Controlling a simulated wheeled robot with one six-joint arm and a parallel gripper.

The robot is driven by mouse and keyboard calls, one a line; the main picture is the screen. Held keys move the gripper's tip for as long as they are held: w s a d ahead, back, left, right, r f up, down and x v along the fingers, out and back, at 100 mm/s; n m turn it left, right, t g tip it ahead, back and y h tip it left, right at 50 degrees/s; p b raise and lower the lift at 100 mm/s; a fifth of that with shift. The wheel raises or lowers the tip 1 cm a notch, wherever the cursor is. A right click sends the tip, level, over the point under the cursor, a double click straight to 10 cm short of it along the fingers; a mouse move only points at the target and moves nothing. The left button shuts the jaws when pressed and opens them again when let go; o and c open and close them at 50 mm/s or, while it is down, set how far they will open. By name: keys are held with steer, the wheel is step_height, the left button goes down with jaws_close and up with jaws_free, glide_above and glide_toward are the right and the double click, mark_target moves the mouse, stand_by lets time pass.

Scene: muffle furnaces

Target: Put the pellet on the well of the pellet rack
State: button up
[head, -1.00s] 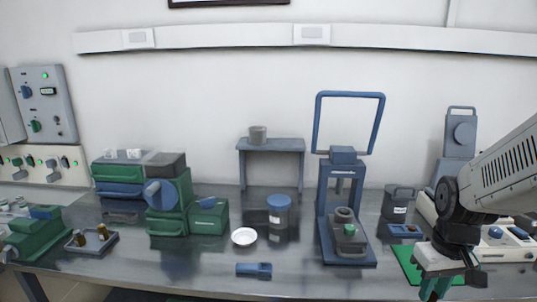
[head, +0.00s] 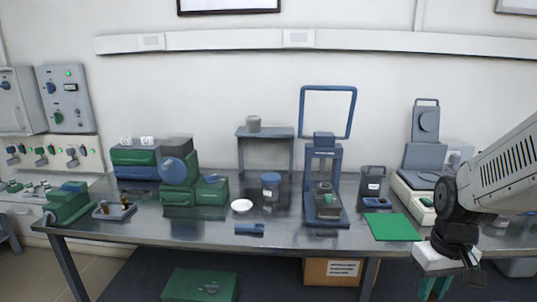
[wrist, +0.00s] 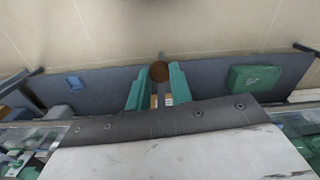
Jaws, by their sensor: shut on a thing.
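My gripper (head: 436,288) hangs low at the right of the head view, in front of the table edge. In the wrist view its two teal fingers (wrist: 159,82) are closed around a round, dark brown pellet (wrist: 159,71) at their tips. In the head view the pellet cannot be made out. A small dark tray (head: 101,214) with brass-coloured pieces stands on the table's left part, far from my gripper. It may be the pellet rack, but its wells are too small to make out.
A green mat (head: 393,227) lies near the table's front right. A blue press frame (head: 309,190), a white dish (head: 241,205) and green furnace-like units (head: 178,190) stand along the table (head: 290,232). A green box (head: 200,285) and a cardboard box (head: 331,271) are below.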

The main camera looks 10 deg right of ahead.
steer(key=shift+d+r, duration=0.1)
steer(key=w+a+f+m, duration=0.1)
steer(key=w+f, duration=0.1)
steer(key=w, duration=0.7)
steer(key=w+f, duration=0.3)
steer(key=w, duration=0.6)
steer(key=w+a+f+n, duration=0.1)
steer(key=w+a+f, duration=0.4)
steer(key=a+f, duration=0.6)
step_height(320, 180, down, 3)
steer(key=shift+w+f+n, duration=0.1)
steer(key=shift+w+n, duration=0.05)
steer(key=shift+n, duration=0.25)
